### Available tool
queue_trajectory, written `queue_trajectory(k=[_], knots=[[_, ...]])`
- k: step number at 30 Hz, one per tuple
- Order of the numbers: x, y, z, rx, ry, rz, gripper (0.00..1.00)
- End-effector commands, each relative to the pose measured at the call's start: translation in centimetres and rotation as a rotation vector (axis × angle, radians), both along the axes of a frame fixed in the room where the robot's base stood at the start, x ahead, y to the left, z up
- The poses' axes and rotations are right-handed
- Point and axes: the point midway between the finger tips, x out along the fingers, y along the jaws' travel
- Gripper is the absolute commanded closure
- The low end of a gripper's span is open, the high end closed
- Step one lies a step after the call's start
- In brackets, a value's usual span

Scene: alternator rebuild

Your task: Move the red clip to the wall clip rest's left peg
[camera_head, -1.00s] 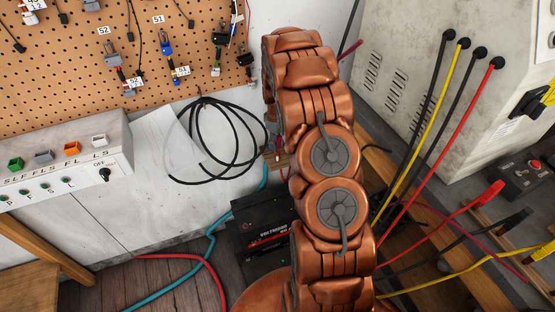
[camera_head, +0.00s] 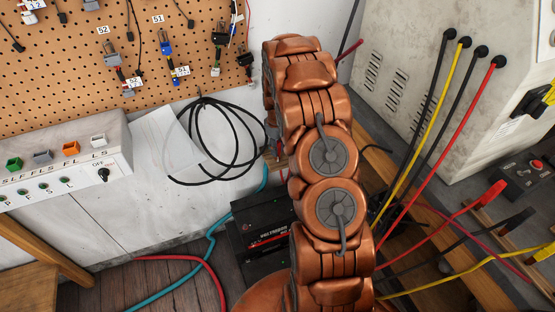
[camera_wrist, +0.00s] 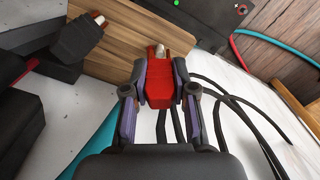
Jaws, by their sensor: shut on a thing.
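The red clip (camera_wrist: 159,88) is between the two purple-padded fingers of my gripper (camera_wrist: 160,82) in the wrist view. The gripper is shut on it, and its metal tip (camera_wrist: 160,52) points away from the palm. The clip's tip lies over or against a wooden board (camera_wrist: 125,45); I cannot tell whether they touch. In the head view my own arm hides most of the gripper and the held clip. I cannot make out the wall clip rest's left peg for certain.
A black clip (camera_wrist: 75,42) lies left of my gripper in the wrist view. Black cables (camera_wrist: 235,105) run to the right. In the head view, a cable coil (camera_head: 218,140) hangs left of my arm. Another red clip (camera_head: 490,194) and a grey cabinet (camera_head: 425,70) are at right.

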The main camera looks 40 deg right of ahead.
Motion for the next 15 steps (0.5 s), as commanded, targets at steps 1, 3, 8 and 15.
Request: queue_trajectory(k=[1, 3, 8, 15], knots=[[-0.02, 0.03, -0.3, 0.001, 0.001, 0.0, 0.91], [-0.03, 0.03, -0.57, 0.001, 0.001, 0.0, 0.91], [-0.03, 0.03, -0.83, 0.001, 0.001, 0.0, 0.91], [-0.02, 0.03, -0.79, 0.001, 0.0, 0.0, 0.68]])
